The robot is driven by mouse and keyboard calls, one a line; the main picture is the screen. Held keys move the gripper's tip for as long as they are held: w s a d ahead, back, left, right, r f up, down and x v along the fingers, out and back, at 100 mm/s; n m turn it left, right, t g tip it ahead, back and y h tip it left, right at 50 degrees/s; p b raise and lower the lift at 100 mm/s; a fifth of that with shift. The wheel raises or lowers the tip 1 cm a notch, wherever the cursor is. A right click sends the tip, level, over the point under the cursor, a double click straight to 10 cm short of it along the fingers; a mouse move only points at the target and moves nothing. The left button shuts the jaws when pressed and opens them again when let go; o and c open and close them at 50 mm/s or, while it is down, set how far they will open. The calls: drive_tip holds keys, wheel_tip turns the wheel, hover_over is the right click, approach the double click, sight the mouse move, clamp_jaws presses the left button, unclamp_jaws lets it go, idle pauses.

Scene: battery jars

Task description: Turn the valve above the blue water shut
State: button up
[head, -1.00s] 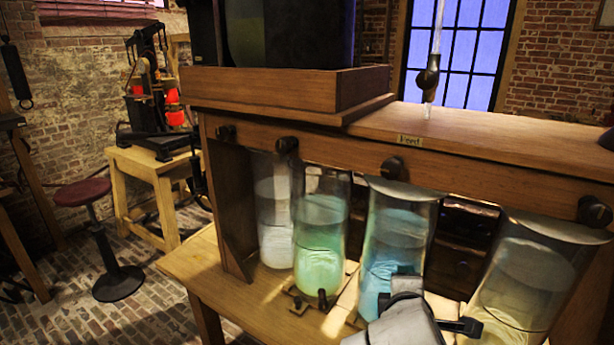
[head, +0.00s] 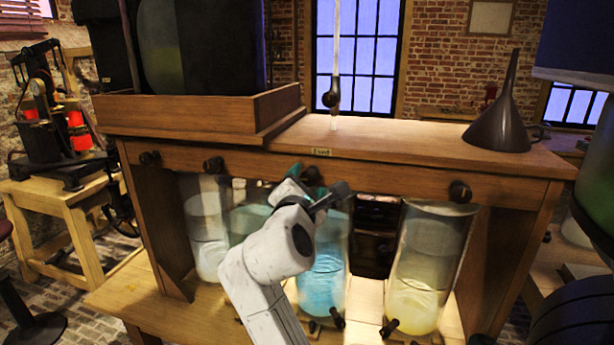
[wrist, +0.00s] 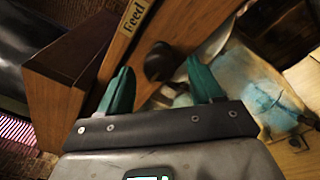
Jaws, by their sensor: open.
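The blue water stands in a glass jar (head: 325,265) under the wooden beam, and it also shows at the right of the wrist view (wrist: 262,98). Its valve is a dark round knob (wrist: 159,62) on the beam near the "Feed" label. In the head view the knob (head: 312,175) is partly hidden by my gripper. My gripper (head: 306,181) is open in front of the beam. In the wrist view its green fingers stand on either side of the knob. I cannot tell whether they touch it.
Other valve knobs sit left (head: 214,165) and right (head: 459,191) on the beam (head: 380,178). A yellow-liquid jar (head: 425,265) stands right. My arm partly covers the green-liquid jar (head: 248,220).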

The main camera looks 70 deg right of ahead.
sight(308, 181)
drive_tip(key=shift+w+d, duration=0.15)
drive_tip(key=shift+d, duration=0.6)
drive_tip(key=shift+w+d, duration=0.1)
drive_tip(key=shift+d, duration=0.65)
drive_tip(key=c, duration=1)
